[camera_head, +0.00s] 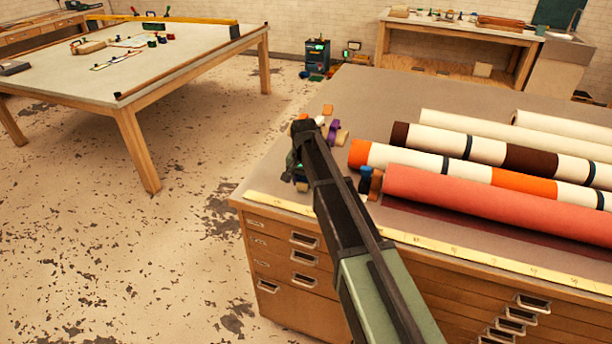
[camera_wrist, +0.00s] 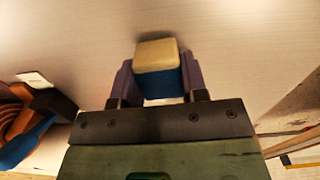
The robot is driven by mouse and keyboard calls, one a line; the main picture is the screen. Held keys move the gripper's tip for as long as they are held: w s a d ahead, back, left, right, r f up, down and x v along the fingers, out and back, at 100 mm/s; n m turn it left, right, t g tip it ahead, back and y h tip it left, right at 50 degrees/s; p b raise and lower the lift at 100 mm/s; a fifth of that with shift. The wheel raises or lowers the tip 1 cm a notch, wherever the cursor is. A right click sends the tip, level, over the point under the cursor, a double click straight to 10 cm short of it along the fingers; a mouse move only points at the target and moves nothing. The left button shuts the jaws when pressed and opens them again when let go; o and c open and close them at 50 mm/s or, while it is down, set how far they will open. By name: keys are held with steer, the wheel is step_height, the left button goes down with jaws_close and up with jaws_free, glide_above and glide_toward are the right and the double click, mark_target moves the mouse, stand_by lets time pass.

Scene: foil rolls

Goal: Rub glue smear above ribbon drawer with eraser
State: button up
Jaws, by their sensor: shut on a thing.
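My gripper (camera_wrist: 158,78) is shut on an eraser (camera_wrist: 157,55), a block with a cream end and a blue body, held between two purple-grey fingers in the wrist view. A pale, plain surface fills the view beyond it. I cannot tell whether the eraser touches that surface. In the head view my dark and green arm reaches over the front left of the drawer cabinet (camera_head: 282,262), and the eraser cannot be made out. Drawers with metal handles line the cabinet front. I cannot make out the glue smear or tell which drawer is the ribbon drawer.
Several rolls lie on the cabinet top, the nearest a coral roll (camera_head: 480,203). Small coloured items crowd around my arm's far end. A yellow ruler strip (camera_head: 462,248) runs along the front edge. Another worktable (camera_head: 150,62) stands at left, with open floor between.

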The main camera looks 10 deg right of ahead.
steer(key=shift+s+a, duration=0.4)
steer(key=shift+s, duration=0.35)
steer(key=shift+w+d, duration=0.9)
steer(key=shift+w, duration=0.6)
steer(key=shift+w+d, duration=0.85)
steer(key=shift+w, duration=0.6)
steer(key=shift+w+d, duration=0.9)
steer(key=shift+w, duration=0.6)
steer(key=shift+w+d+r+p, duration=0.1)
steer(key=shift+w+r+p, duration=0.05)
steer(key=shift+r+p, duration=0.2)
step_height(320, 180, up, 7)
steer(key=p, duration=0.6)
steer(key=shift+p, duration=0.4)
steer(key=shift+f, duration=0.25)
steer(key=f+b, duration=0.2)
steer(key=a+f+b, duration=0.1)
steer(key=f+b, duration=0.2)
steer(key=b, duration=0.1)
steer(key=shift+w+a+f, duration=0.3)
steer(key=shift+w+f, duration=0.05)
steer(key=shift+f, duration=0.05)
steer(key=shift+f+b, duration=1)
steer(key=shift+b, duration=0.05)
